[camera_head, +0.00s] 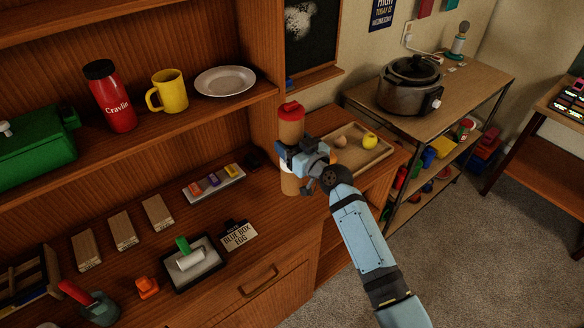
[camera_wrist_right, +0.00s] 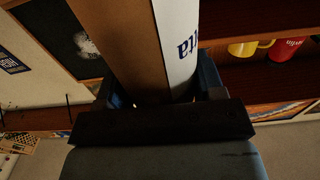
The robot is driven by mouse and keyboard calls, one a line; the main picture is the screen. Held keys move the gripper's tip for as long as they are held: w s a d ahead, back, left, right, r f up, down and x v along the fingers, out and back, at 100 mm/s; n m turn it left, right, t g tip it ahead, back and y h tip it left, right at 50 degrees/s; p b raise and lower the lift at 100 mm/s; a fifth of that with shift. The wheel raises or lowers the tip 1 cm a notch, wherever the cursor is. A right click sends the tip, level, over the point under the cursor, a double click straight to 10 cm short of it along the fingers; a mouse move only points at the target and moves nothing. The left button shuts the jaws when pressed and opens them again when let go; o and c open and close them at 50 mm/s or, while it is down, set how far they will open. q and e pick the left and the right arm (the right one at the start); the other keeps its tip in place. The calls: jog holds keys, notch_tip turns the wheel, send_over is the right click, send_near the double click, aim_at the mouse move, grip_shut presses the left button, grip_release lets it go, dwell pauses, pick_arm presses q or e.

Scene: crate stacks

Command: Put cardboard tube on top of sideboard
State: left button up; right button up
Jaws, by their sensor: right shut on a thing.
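The cardboard tube (camera_head: 291,127) is brown with a red cap and stands upright in the head view. My right gripper (camera_head: 297,158) is shut around its middle. The tube fills the middle of the right wrist view (camera_wrist_right: 125,45), where a white label with blue letters shows. The tube's lower end appears over the right part of the wooden sideboard (camera_head: 262,212); I cannot tell whether it touches the top. My left gripper is not in view.
A wooden tray (camera_head: 377,155) with a yellow apple and an egg is right of the tube. Wooden blocks (camera_head: 122,230), a paint tray (camera_head: 195,262) and a card (camera_head: 238,235) lie on the sideboard. A shelf (camera_head: 190,113) with a red bottle, yellow mug and plate overhangs it.

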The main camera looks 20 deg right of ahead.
notch_tip(320, 180, down, 7)
jog(key=shift+f+b, duration=0.15)
jog(key=shift+b, duration=0.75)
jog(key=shift+f, duration=0.45)
jog(key=shift+f+b, duration=0.15)
jog(key=shift+b, duration=0.15)
jog(key=o, duration=1.3)
